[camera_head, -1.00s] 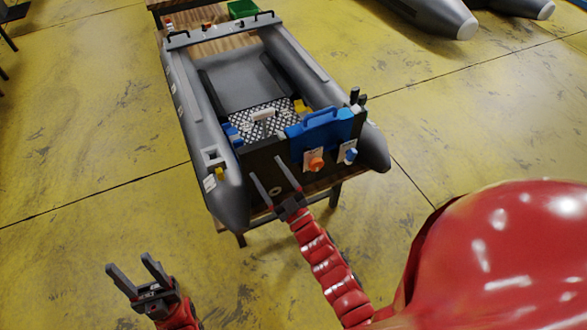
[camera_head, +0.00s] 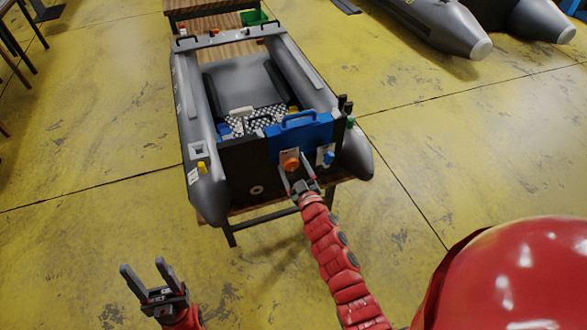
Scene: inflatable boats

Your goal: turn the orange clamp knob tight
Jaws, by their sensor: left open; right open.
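The orange clamp knob (camera_head: 291,164) sits on a pale plate on the boat's dark transom (camera_head: 240,170), below the blue clamp bracket (camera_head: 303,134). My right gripper (camera_head: 297,179) is open at the knob, with its two fingers pointing up at either side of it in the picture. I cannot tell whether the fingers touch the knob. My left gripper (camera_head: 143,277) is open and empty, low at the left over the yellow floor and away from the boat.
A blue knob (camera_head: 328,158) sits just right of the orange one. The grey inflatable boat (camera_head: 188,110) rests on a wooden table. A green bin (camera_head: 254,17) stands behind it. More grey boats (camera_head: 440,25) lie at the top right.

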